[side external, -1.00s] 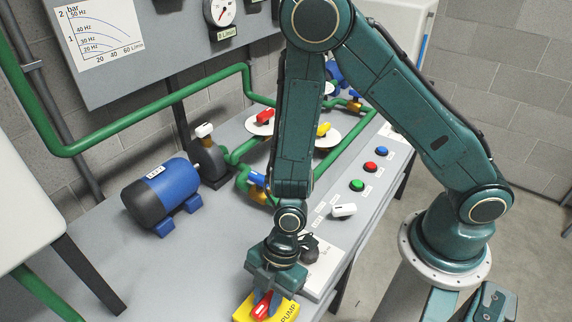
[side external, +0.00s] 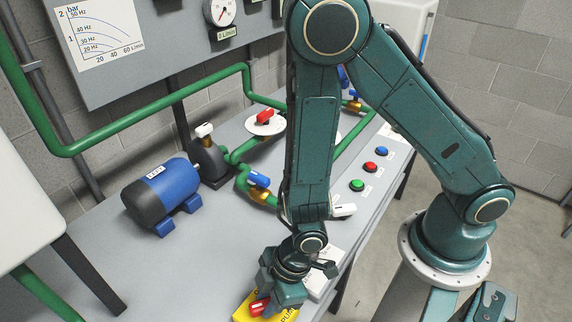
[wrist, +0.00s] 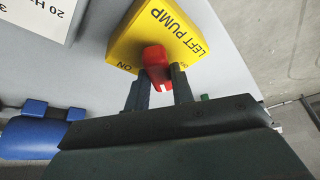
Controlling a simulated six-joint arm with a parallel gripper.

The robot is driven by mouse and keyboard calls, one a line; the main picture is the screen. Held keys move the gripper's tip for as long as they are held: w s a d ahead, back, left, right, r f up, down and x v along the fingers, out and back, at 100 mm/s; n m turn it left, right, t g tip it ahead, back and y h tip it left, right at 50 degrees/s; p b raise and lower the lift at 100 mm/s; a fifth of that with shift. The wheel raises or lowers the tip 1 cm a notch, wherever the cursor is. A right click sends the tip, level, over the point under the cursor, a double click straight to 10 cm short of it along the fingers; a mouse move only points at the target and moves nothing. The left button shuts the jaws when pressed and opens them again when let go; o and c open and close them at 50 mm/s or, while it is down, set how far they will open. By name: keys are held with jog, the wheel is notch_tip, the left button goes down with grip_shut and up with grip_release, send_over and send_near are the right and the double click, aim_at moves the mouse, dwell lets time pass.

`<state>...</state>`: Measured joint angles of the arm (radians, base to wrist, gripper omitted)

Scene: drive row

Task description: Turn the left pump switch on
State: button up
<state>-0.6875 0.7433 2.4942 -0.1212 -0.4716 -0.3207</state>
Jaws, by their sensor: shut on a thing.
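The left pump switch is a red handle (wrist: 155,62) on a yellow plate (wrist: 125,45) lettered LEFT PUMP. In the wrist view, the word ON shows on the plate beside the handle, on its left. My gripper (wrist: 160,80) is shut on the handle, with one dark finger on each side. A white mark shows on the handle's end nearest my gripper. In the side view, my gripper (side external: 271,298) is low over the yellow plate (side external: 244,305), and part of the red handle (side external: 259,306) shows beside the fingers.
A blue and black motor (side external: 160,195) stands to the left. Green pipes (side external: 150,125) with coloured valves run behind. A gauge (side external: 221,11) hangs on the panel.

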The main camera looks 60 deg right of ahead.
jog(key=m, duration=0.2)
jog(key=m+t+h, duration=0.1)
jog(key=m, duration=0.2)
jog(key=shift+s+a+m+h, duration=0.15)
jog(key=shift+m+h, duration=0.15)
jog(key=shift+a+m+t+h, duration=0.15)
jog(key=shift+m+h, duration=0.4)
jog(key=shift+m, duration=0.85)
jog(key=shift+d+m+t+h, duration=0.1)
jog(key=shift+m+t+h, duration=0.3)
jog(key=shift+m, duration=1)
jog(key=o, duration=1)
jog(key=shift+r, duration=0.1)
jog(key=shift+v, duration=2.7)
jog(key=shift+a+r, duration=0.1)
jog(key=shift+r, duration=3.15)
